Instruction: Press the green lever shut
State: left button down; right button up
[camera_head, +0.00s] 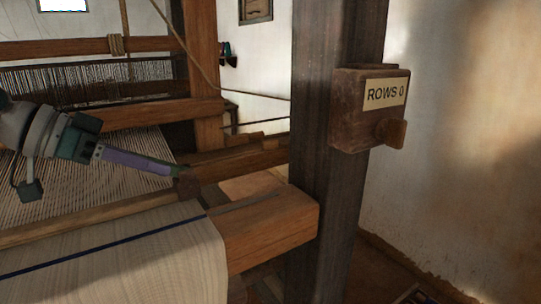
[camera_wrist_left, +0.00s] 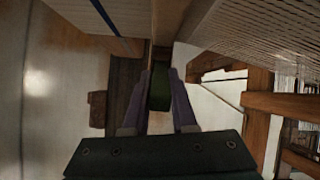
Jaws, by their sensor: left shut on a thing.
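My left gripper (camera_head: 170,170) reaches in from the left with its purple fingers low over the loom's front beam. A small green lever (camera_head: 177,168) shows at its fingertips, beside a dark wooden block (camera_head: 187,187). In the left wrist view, the green lever (camera_wrist_left: 158,88) lies between the two purple fingers of my left gripper (camera_wrist_left: 161,68), which are shut on it. The fingers partly hide the lever, and its exact angle is hard to tell. My right gripper is not in view.
A thick wooden post (camera_head: 330,200) stands right of the gripper and carries a box (camera_head: 352,110) labelled "ROWS 0" with a knob (camera_head: 391,132). Pale cloth (camera_head: 120,265) wraps the front beam (camera_head: 270,230). Warp threads (camera_head: 90,185) stretch behind it. A wall closes off the right.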

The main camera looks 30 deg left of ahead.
pick_arm(q)
jog(key=c, duration=0.7)
grip_release()
jog(key=v, duration=1)
jog(key=shift+w+r, duration=0.1)
jog(key=shift+d, duration=0.1)
